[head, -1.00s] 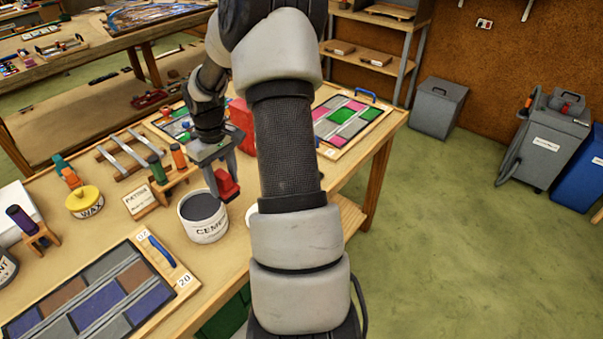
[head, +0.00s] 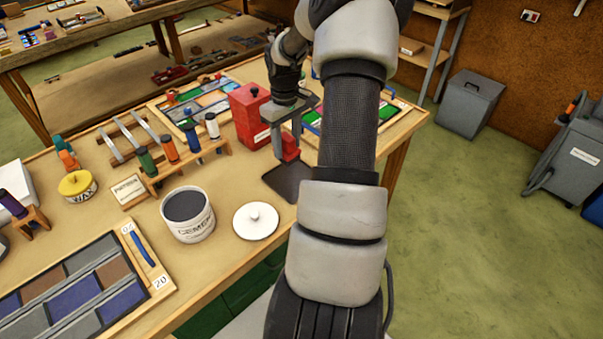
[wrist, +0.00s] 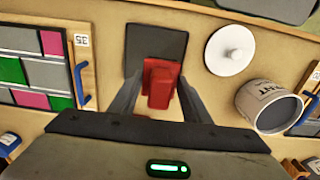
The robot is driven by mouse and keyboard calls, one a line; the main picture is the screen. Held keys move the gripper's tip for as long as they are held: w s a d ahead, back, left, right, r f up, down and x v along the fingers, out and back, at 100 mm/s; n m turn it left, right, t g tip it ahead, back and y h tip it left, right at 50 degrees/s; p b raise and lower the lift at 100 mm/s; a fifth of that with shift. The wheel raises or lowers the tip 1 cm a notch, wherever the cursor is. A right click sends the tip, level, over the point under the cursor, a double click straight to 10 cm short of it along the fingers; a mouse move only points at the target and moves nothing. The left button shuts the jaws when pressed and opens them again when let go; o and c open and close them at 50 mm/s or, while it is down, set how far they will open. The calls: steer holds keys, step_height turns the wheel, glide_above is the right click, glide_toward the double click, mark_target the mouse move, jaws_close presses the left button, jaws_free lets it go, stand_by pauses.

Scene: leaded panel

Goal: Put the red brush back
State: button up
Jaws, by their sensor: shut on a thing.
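My gripper (head: 286,132) is shut on the red brush (head: 289,147), which hangs from the fingers over a dark square mat (head: 286,183) on the bench. In the wrist view the red brush (wrist: 160,84) sits between the two fingers of my gripper (wrist: 158,92), with the dark mat (wrist: 158,45) beyond it. I cannot tell whether the brush touches the mat. Its lower end is not clearly seen.
The open cement tub (head: 188,215) and a white round lid (head: 255,220) stand left of the mat. A red box (head: 248,115) and a tool rack (head: 190,160) are behind. Leaded panels (head: 90,290) lie on the bench. The bench's front edge is close.

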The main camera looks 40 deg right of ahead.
steer(key=shift+s+d, duration=0.1)
steer(key=shift+d, duration=0.7)
steer(key=shift+f+p, duration=0.3)
steer(key=shift+f, duration=4.5)
steer(key=shift+f, duration=0.1)
steer(key=shift+f, duration=0.15)
steer(key=o, duration=0.9)
